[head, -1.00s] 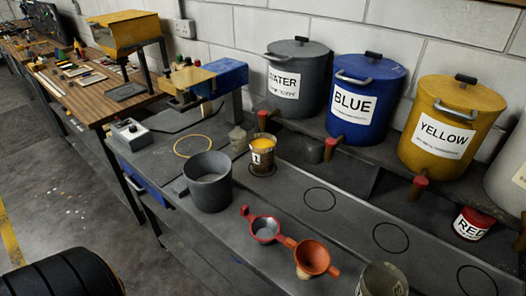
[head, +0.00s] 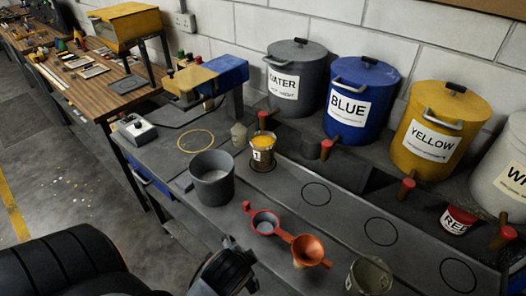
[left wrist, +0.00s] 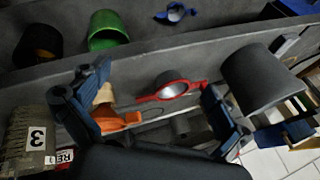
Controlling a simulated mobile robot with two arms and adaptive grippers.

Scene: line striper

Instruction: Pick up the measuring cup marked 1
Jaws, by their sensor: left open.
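The measuring cup marked 1 (head: 262,154) stands upright on the grey bench, with yellow-orange contents and a white label. It is behind the grey pot (head: 211,178). My left gripper (head: 226,270) is low in the head view, in front of the bench and well apart from the cup. In the left wrist view my left gripper (left wrist: 150,108) is open, its two fingers spread with nothing held between them. A cup marked 3 (left wrist: 36,138) is at the left of that view. I cannot make out the cup marked 1 there. My right gripper is not in view.
A red strainer (head: 265,222) and an orange funnel (head: 308,249) lie on the bench near my left gripper. Another cup (head: 369,276) stands at the front right. WATER (head: 295,80), BLUE (head: 361,98) and YELLOW (head: 441,130) tanks line the back.

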